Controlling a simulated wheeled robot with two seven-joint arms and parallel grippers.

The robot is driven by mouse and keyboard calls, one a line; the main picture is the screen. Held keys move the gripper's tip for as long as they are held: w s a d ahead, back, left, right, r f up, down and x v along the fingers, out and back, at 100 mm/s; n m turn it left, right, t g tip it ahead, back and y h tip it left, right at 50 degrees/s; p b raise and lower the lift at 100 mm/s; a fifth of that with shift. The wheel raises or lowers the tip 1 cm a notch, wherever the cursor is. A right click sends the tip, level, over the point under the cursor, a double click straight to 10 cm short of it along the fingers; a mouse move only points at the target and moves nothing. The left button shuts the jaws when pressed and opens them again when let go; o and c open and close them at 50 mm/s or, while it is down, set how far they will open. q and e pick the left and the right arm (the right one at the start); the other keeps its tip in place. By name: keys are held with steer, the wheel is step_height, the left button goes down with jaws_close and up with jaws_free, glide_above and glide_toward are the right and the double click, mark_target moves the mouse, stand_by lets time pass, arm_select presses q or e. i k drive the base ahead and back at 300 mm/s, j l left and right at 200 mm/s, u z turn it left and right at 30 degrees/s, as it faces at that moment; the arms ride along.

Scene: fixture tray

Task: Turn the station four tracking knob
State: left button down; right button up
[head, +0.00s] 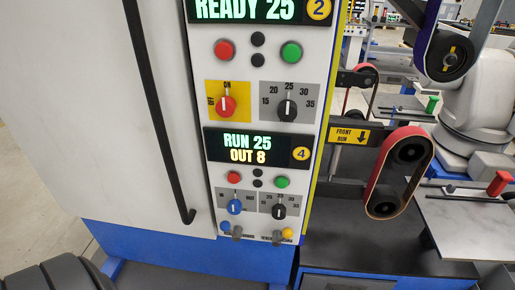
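The station four panel carries a yellow round 4 badge (301,154) and a lit display (248,149) reading RUN 25 and OUT 8. Below are a red button (233,177) and a green button (282,182). A blue knob (235,207) has its white pointer about upright. A black knob (279,211) sits to its right on a scale. The lowest row has a small blue part (225,227), grey parts (237,233) and an orange-yellow part (288,233). Their labels are too small to read, so I cannot tell which is the tracking knob. Neither gripper is in view.
The station two panel above has a red knob (226,104) and a black knob (287,110). A long black handle bar (160,110) stands left. A red belt loop (399,172) and a FRONT RUN sign (350,136) are right. A grey table (475,235) holds a red-topped part.

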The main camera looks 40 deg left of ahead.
mark_target(234, 207)
steer(key=u, duration=1.35)
